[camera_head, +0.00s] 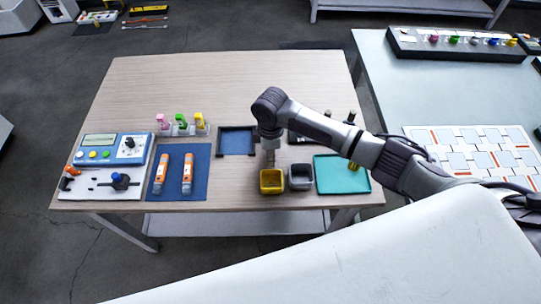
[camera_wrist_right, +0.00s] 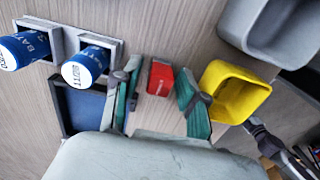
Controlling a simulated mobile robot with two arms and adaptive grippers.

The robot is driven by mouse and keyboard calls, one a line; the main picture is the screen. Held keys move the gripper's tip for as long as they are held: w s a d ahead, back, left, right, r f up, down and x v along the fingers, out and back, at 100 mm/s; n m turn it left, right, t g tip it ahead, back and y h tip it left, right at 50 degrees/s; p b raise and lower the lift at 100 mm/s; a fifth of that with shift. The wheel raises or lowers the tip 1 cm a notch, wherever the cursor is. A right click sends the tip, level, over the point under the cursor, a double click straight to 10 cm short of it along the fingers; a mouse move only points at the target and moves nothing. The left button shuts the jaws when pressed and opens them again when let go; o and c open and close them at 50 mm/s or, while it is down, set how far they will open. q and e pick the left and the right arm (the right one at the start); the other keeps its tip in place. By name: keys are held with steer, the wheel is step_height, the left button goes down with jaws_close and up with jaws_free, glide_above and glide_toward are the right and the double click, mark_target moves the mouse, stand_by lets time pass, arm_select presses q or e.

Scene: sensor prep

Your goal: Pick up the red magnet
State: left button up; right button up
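The red magnet (camera_wrist_right: 160,77) is a small red block on the wood-grain table, seen in the right wrist view. My right gripper (camera_wrist_right: 157,84) is open, with one green-padded finger on each side of the magnet and a gap showing on both sides. In the head view my right gripper (camera_head: 269,156) points down at the table, just behind the yellow bin (camera_head: 271,188); the magnet cannot be made out there. My left gripper is not in view.
The yellow bin (camera_wrist_right: 236,92) is close beside the right finger, with a grey bin (camera_wrist_right: 262,40) beyond it. Blue batteries (camera_wrist_right: 85,66) in grey holders and a dark blue tray (camera_head: 236,141) are on the other side. A teal tray (camera_head: 340,176) lies right of the bins.

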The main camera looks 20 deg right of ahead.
jaws_close()
steer(key=shift+r, duration=0.15)
steer(key=shift+r, duration=0.25)
steer(key=r, duration=0.3)
steer(key=shift+s+d+r, duration=0.25)
steer(key=shift+s+r, duration=0.05)
steer(key=shift+r, duration=0.1)
steer(key=s+d+r, duration=0.5)
steer(key=s+r, duration=0.1)
steer(key=s, duration=0.3)
steer(key=shift+s+r+b, duration=0.25)
steer(key=shift+s+b, duration=0.05)
steer(key=shift+s, duration=0.05)
